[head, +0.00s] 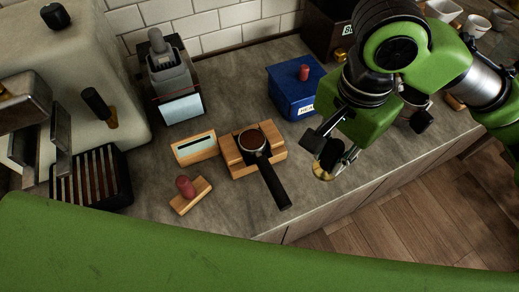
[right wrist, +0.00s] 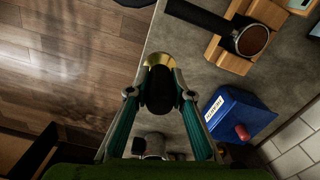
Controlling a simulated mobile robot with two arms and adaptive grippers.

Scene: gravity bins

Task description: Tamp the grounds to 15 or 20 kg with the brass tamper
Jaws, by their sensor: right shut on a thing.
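The brass tamper (head: 322,174) has a dark handle and a round brass base. My right gripper (head: 331,156) is shut on its handle, near the counter's front edge, right of the portafilter. The right wrist view shows the brass base (right wrist: 158,60) beyond the fingertips (right wrist: 160,88), which are around the dark handle. The portafilter (head: 269,183) rests in a wooden stand (head: 236,157), its black handle pointing toward the front edge. Brown grounds (head: 252,140) fill its basket. The tamper is apart from the grounds. My left gripper is not in view.
A wooden-framed display (head: 195,147) stands left of the stand, its reading not legible. A red-knobbed wooden piece (head: 190,194) lies in front of it. A blue box (head: 290,95) is behind. A grinder (head: 170,78) and a pale machine (head: 70,60) stand left. Cups (head: 477,24) are far right.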

